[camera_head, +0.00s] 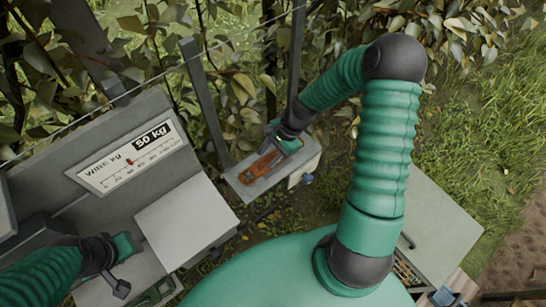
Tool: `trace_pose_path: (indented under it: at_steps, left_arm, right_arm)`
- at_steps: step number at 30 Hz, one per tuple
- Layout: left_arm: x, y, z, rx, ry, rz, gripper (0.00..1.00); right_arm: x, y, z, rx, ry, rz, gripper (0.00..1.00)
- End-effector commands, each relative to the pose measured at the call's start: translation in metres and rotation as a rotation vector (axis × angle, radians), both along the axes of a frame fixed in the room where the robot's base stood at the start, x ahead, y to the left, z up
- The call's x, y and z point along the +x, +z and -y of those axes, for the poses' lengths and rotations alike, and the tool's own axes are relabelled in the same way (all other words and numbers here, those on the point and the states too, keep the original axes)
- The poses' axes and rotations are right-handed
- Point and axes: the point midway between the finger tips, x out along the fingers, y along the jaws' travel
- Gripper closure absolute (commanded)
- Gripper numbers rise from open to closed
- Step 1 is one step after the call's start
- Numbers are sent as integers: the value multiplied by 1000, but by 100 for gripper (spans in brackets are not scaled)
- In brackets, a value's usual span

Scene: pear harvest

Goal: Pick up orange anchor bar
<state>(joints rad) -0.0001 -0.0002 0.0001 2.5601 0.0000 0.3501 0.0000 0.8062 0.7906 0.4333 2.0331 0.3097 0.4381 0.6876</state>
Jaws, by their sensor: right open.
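The orange anchor bar (257,168) lies on top of a small grey block-like stand (268,184) near the middle of the view. My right gripper (280,148) is over the far right end of the bar and partly hides it. It is open, and I cannot tell if its fingers touch the bar. My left gripper (123,265) is at the lower left, over a grey surface and away from the bar. Its jaws are too small and dark to read.
A grey scale panel (134,156) marked "50 kg" stands at the left, with a pale square plate (186,222) in front of it. Thin posts, a wire and leafy branches rise behind the stand. A grey box top (436,228) is at the right, with grass beyond.

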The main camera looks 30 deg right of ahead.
Motion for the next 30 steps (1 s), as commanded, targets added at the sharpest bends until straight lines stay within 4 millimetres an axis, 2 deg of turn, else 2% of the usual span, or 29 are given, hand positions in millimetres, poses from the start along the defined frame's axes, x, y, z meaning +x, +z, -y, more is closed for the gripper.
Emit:
trace_pose_path:
  at_steps: [2, 11, 30]
  left_arm:
    - [0, 0, 0, 0, 0, 0, 64]
    - [0, 0, 0, 0, 0, 0, 64]
    - [0, -1, 0, 0, 0, 0, 64]
  right_arm:
    - [0, 0, 0, 0, 0, 0, 60]
    - [-1, 1, 1, 0, 0, 1, 99]
    - [-1, 0, 1, 1, -1, 0, 100]
